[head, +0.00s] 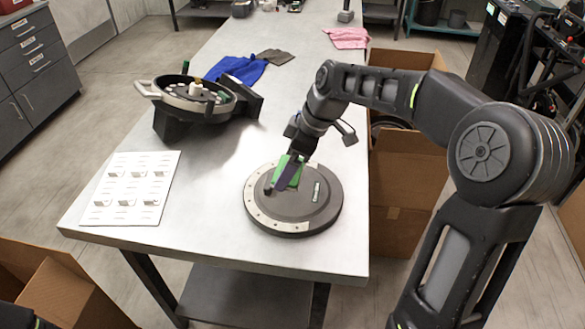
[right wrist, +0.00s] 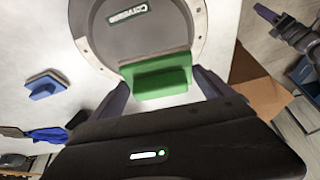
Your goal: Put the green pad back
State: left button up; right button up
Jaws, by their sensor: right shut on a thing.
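The green pad (head: 283,165) is between the fingers of my right gripper (head: 289,172), over the upper left part of the dark round cover (head: 325,215). The right wrist view shows the green pad (right wrist: 158,75) as a block with a raised grip, held between two purple fingers at the edge of the round cover (right wrist: 165,40). I cannot tell whether the pad touches the cover. My left gripper (right wrist: 268,14) shows only as a purple fingertip and dark links at the upper right of the right wrist view. Its opening is unclear.
The open meter housing (head: 180,123) stands behind left. A white board (head: 107,218) with small metal clips lies at left. Blue (head: 240,68) and pink (head: 347,38) cloths lie farther back. A blue-grey block (right wrist: 45,85) lies on the table. Cardboard boxes (head: 408,170) stand beside the table.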

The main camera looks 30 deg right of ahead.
jog(key=a+f+m+h, duration=0.1)
jog(key=a+m, duration=0.1)
jog(key=a+f+m+t+h, duration=0.1)
jog(key=a+m, duration=0.2)
jog(key=w+a+f+m, duration=0.1)
jog(key=a+m, duration=0.2)
jog(key=shift+f+t+h, duration=0.1)
jog(key=shift+t+h, duration=0.2)
jog(key=shift+h, duration=0.1)
jog(key=shift+a+m, duration=0.55)
jog(key=shift+m, duration=0.25)
